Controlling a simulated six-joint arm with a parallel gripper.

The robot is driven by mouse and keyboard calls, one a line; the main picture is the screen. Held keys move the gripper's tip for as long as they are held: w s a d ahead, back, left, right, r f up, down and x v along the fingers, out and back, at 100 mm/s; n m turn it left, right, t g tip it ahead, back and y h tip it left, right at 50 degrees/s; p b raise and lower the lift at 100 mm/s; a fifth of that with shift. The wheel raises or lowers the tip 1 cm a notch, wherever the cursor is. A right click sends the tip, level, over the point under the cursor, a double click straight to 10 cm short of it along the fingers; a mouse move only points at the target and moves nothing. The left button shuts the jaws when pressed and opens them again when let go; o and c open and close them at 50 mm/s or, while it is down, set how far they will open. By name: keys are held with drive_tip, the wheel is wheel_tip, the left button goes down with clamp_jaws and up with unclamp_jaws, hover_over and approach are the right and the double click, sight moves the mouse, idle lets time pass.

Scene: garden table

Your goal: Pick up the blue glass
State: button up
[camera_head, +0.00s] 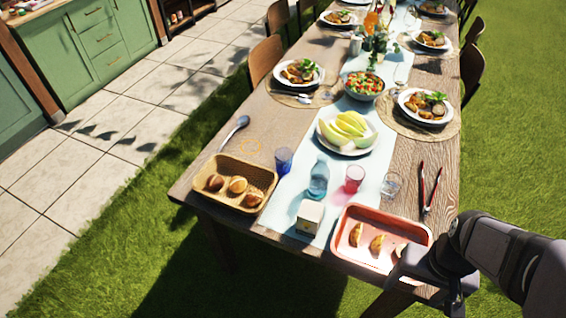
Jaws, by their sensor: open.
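The blue glass (283,160) stands upright near the front end of the table, between the bread basket and the light-blue bottle. My gripper (424,284) is at the lower right, over the near right corner of the table and the right edge of the red tray. It is open, well to the right of the blue glass and apart from it. Its fingers are only partly visible, seen from above.
A wicker basket of rolls (262,192) is left of the glass; a light-blue bottle (318,180) is right of it.

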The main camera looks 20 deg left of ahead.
sight(285, 152)
wheel_tip(285, 152, up, 5)
drive_tip(key=w+a+n+t+y+b, duration=0.25)
drive_tip(key=w+a+t, duration=0.25)
drive_tip(key=w+a, duration=1.1)
drive_tip(key=w+a+t+y+b, duration=0.1)
drive_tip(key=w+a+t, duration=0.35)
drive_tip(key=a, duration=0.85)
drive_tip(key=w+a+t+y+b, duration=0.1)
drive_tip(key=w+a+t+b, duration=0.3)
drive_tip(key=a, duration=0.8)
wheel_tip(285, 152, down, 12)
drive_tip(key=p, duration=0.2)
drive_tip(key=shift+g+h, duration=0.25)
drive_tip(key=shift+g, duration=0.1)
drive_tip(key=shift+p+x, duration=1.15)
drive_tip(key=shift+x, duration=2.9)
drive_tip(key=shift+s+a+f, duration=0.1)
drive_tip(key=shift+a, duration=0.05)
